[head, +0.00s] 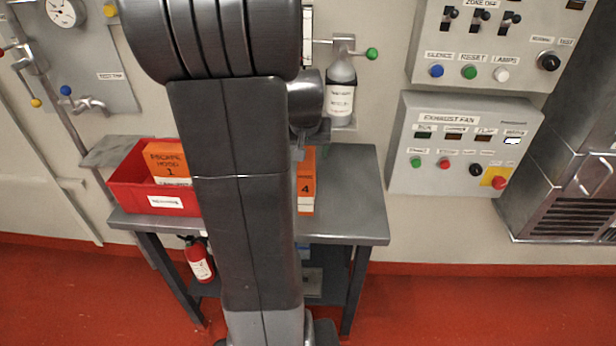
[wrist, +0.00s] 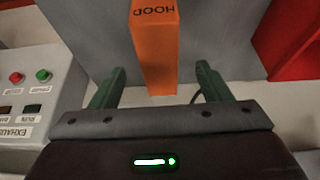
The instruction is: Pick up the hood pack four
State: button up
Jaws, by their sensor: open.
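The hood pack four is an orange box with a white lower band and the number 4 (head: 306,187). In the head view it stands on the grey table, mostly hidden behind my arm. The wrist view shows an orange pack marked HOOD (wrist: 156,45), upside down in the picture, between and just beyond my finger tips. My gripper (wrist: 160,82) is open, with one green finger on each side of the pack's line. I cannot tell whether the fingers touch it.
A red bin (head: 125,185) on the table's left holds an orange pack marked ESCAPE HOOD 1 (head: 166,160). The grey table (head: 352,200) is clear at right. A labelled bottle (head: 341,92) and the exhaust fan panel (head: 455,180) are on the wall. A fire extinguisher (head: 199,260) is below.

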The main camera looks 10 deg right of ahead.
jog(key=p+x, duration=0.1)
jog(key=x, duration=0.6)
jog(key=shift+s+f, duration=0.1)
jog(key=shift+f, duration=0.2)
dwell(0.5)
jog(key=shift+r, duration=0.1)
jog(key=c, duration=1.5)
